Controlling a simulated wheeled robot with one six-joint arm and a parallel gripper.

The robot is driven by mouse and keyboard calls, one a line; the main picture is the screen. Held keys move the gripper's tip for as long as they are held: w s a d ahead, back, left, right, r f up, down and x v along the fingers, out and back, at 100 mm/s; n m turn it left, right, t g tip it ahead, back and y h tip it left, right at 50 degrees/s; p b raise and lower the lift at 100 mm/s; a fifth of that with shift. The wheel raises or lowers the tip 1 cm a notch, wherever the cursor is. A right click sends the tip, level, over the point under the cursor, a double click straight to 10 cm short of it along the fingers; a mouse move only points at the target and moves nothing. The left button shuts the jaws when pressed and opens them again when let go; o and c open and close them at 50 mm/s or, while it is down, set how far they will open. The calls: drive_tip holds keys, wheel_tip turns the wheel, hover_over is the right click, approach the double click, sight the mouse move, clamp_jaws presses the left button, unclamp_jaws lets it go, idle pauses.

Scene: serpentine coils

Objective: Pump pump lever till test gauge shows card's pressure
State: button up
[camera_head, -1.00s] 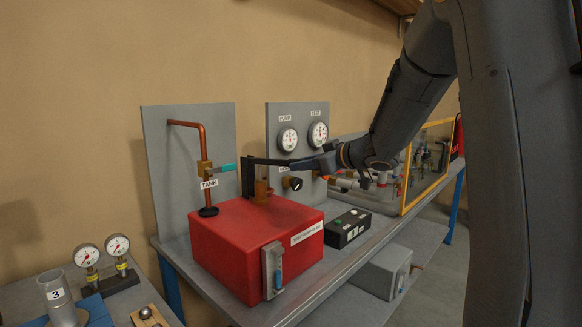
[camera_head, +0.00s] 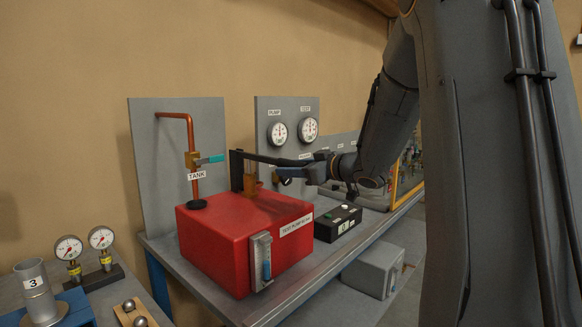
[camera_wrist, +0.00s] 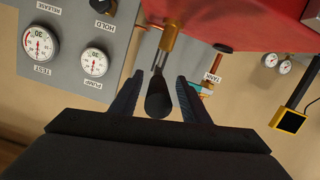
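The black pump lever (camera_head: 272,158) runs from a post and brass cylinder (camera_head: 250,180) on the red test pump (camera_head: 235,245) to my gripper (camera_head: 313,168). In the wrist view my gripper (camera_wrist: 162,92) is open, its two fingers on either side of the lever's dark rounded end (camera_wrist: 158,103), with gaps visible on both sides. The test gauge (camera_head: 308,129) is on the grey panel, right of the pump gauge (camera_head: 277,131). The wrist view also shows the test gauge (camera_wrist: 40,45) and pump gauge (camera_wrist: 94,62), tilted; their readings are too small to read surely. No card is identifiable.
A teal-handled tank valve (camera_head: 205,160) sits on a copper pipe at the left. A black box with buttons (camera_head: 338,222) stands right of the pump. Two small gauges (camera_head: 68,248) (camera_head: 101,238) and a cylinder marked 3 (camera_head: 37,290) are on the lower-left bench.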

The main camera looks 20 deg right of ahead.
drive_tip(key=shift+r, duration=0.2)
drive_tip(key=shift+s+d, duration=0.1)
drive_tip(key=shift+s, duration=0.1)
drive_tip(key=v, duration=0.7)
drive_tip(key=shift+s+b, duration=0.15)
drive_tip(key=shift+b, duration=0.3)
idle(0.4)
